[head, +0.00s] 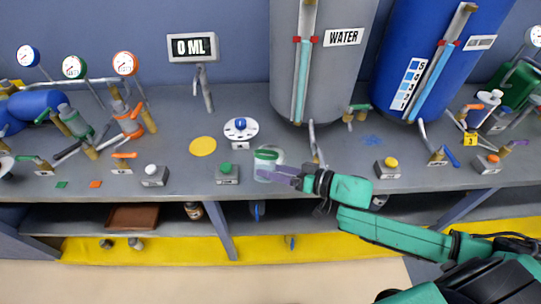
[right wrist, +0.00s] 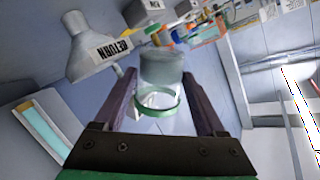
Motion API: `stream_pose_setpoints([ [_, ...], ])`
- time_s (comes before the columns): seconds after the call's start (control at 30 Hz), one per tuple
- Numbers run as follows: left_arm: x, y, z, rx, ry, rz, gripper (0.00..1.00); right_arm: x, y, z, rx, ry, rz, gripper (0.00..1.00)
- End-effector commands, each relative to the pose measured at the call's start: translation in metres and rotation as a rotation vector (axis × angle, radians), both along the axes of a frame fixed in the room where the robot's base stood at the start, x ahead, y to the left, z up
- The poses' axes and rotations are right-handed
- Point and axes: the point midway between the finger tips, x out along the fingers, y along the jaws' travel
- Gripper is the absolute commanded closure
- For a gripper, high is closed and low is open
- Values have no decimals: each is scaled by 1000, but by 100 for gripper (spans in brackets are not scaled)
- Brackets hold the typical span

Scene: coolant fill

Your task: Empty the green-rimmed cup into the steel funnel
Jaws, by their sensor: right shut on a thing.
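The green-rimmed cup (head: 268,155) is clear and stands out over the bench near its front edge, looking roughly upright. In the right wrist view the cup (right wrist: 158,100) is between my purple fingers, with a cloudy grey band at the end away from the rim, possibly liquid. My right gripper (head: 280,173) is shut on the cup from the right; it also shows in the right wrist view (right wrist: 165,105). A grey funnel-shaped vessel labelled RETURN (right wrist: 85,50) is left of the cup there; I cannot tell if it is the steel funnel. My left gripper is out of view.
The grey WATER tank (head: 325,75) and a blue tank (head: 425,60) stand behind. A display (head: 193,47) reads 0 ML. A green-button box (head: 226,174) sits left of the cup, and a yellow-button box (head: 387,168) to the right.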

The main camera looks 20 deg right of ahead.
Motion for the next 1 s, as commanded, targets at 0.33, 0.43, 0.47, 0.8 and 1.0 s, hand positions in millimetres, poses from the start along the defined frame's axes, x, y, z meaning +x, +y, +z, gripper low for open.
stream_pose_setpoints([
  [0.33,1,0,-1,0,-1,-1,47,4,-2,4,22,38,1,87],
  [0.43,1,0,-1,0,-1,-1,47,5,-3,5,27,49,1,87],
  [0.47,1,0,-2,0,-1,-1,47,5,-3,5,29,53,0,87],
  [0.8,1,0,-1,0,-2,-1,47,6,-3,8,51,93,2,87],
  [1.0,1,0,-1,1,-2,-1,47,7,-4,10,65,115,0,87],
])
